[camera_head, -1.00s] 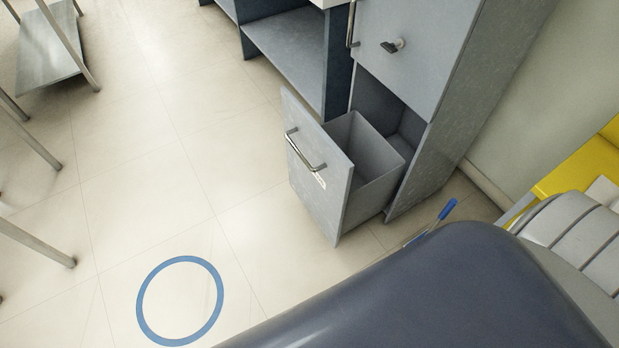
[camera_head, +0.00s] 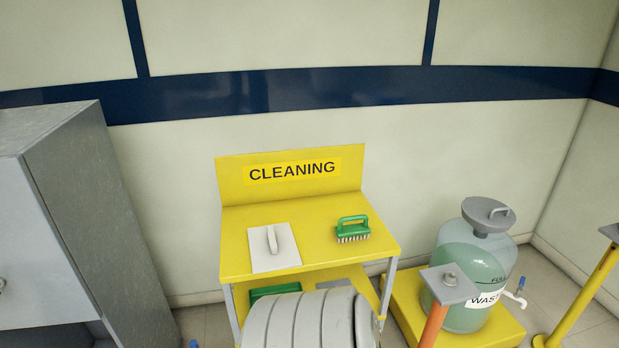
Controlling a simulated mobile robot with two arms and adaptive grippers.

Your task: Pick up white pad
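The white pad (camera_head: 287,258) is a flat, roughly square white piece with a pale grip (camera_head: 272,238) standing on it. It lies flat on the left part of the top of a yellow stand (camera_head: 310,222) marked CLEANING, and nothing touches it. Neither of my grippers shows in the head view. A grey ribbed part, which appears to be one of my arm's links, covers the lower front of the stand.
A green brush (camera_head: 352,228) sits right of the pad. A waste container (camera_head: 466,268) stands on a yellow base (camera_head: 500,333) at right, behind an orange post (camera_head: 434,325). A grey cabinet (camera_head: 95,190) stands at left. A wall is behind.

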